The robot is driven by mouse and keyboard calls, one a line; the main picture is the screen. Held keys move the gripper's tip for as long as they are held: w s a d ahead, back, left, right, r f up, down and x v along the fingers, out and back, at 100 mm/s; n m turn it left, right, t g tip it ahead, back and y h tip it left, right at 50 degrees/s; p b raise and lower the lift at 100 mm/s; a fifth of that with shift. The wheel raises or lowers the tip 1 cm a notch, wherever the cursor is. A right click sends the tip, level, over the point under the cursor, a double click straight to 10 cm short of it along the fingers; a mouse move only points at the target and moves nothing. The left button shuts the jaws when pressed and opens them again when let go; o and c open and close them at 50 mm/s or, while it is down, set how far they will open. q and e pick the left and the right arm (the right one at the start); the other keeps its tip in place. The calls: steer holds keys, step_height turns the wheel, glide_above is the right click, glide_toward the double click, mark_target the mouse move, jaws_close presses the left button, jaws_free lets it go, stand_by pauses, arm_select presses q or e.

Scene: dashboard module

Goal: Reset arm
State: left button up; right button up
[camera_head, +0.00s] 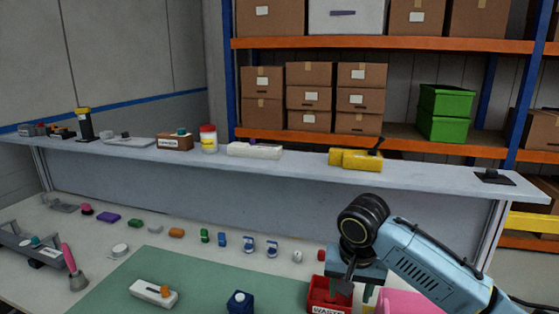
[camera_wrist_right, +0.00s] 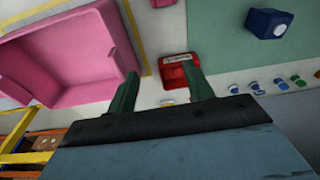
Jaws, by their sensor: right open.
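My right arm (camera_head: 428,262) comes in from the lower right in the head view. Its gripper (camera_head: 352,290) points down over the front right of the table, above or beside a red waste bin (camera_head: 328,297). In the right wrist view the two green fingers of the gripper (camera_wrist_right: 162,84) stand apart with nothing between them. The red bin (camera_wrist_right: 172,74) shows beyond the fingertips there, and a pink bin (camera_wrist_right: 70,60) lies to the left. My left arm and gripper are in neither view.
A raised grey shelf (camera_head: 300,167) crosses behind, carrying yellow boxes (camera_head: 355,159). Part of the pink bin (camera_head: 410,301) shows under my right arm.

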steer(key=s+a+f+n+y, duration=0.3)
steer(key=s+a+f+n, duration=0.1)
steer(key=s+f, duration=0.85)
steer(key=s+d+f+t+h, duration=0.2)
steer(key=s+d, duration=0.9)
steer(key=s, duration=0.5)
step_height(320, 180, down, 28)
steer(key=n+g+b, duration=0.1)
steer(key=b, duration=0.4)
arm_select(q)
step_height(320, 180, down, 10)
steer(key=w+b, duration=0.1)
steer(key=b, duration=0.4)
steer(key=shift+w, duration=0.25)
arm_select(e)
steer(key=s+d+f+g, duration=0.1)
steer(key=s+f, duration=0.8)
steer(key=f, duration=0.2)
steer(key=s+d+f, duration=0.2)
steer(key=s+f, duration=0.7)
steer(key=f, duration=0.1)
steer(key=shift+d+f+g+h, duration=0.25)
steer(key=shift+f+g+h, duration=0.05)
steer(key=shift+f+g, duration=0.1)
